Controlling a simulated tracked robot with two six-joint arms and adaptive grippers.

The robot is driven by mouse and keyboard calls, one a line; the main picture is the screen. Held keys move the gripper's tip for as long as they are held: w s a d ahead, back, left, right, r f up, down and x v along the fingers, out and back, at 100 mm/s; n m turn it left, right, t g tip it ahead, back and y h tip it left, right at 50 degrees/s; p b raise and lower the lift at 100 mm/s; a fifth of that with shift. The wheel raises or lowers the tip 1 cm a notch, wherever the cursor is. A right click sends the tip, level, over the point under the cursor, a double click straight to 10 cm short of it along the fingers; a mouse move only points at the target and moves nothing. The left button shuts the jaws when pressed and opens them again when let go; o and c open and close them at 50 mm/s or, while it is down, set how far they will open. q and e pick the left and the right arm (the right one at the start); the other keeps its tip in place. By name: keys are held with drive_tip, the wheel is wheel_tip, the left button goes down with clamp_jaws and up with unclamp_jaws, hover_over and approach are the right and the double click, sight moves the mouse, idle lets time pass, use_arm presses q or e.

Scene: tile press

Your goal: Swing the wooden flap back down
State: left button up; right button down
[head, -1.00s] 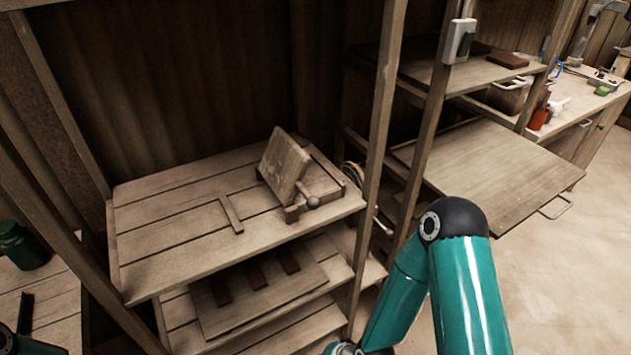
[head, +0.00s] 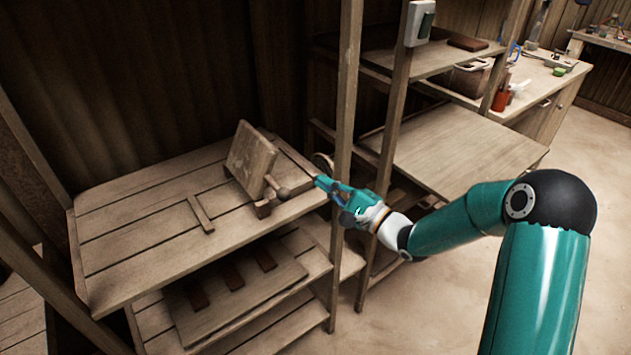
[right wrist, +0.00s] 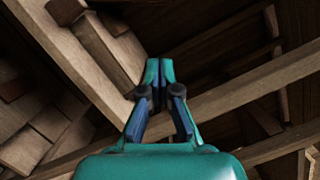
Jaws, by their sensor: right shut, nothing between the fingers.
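The wooden flap (head: 251,160) stands raised, tilted up from its base on the top shelf in the head view. A lever with a round knob (head: 283,193) sticks out at its lower right side. My right gripper (head: 318,180) is shut and empty, to the right of the knob and apart from it, close to the shelf's right edge. In the right wrist view its fingertips (right wrist: 153,62) are together with nothing between them. The flap cannot be made out in the right wrist view. My left gripper is not in view.
An upright wooden post (head: 345,130) stands close behind my right gripper. A loose wooden strip (head: 201,213) lies on the top shelf (head: 135,255), left of the flap. A lower shelf holds a board (head: 215,310) with several dark tiles. Open floor lies at the right.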

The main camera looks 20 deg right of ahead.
sight(259, 168)
drive_tip(key=w+a+r+p, duration=0.2)
drive_tip(key=w+a+p, duration=0.1)
drive_tip(key=w+a, duration=0.4)
drive_tip(key=shift+r, duration=0.4)
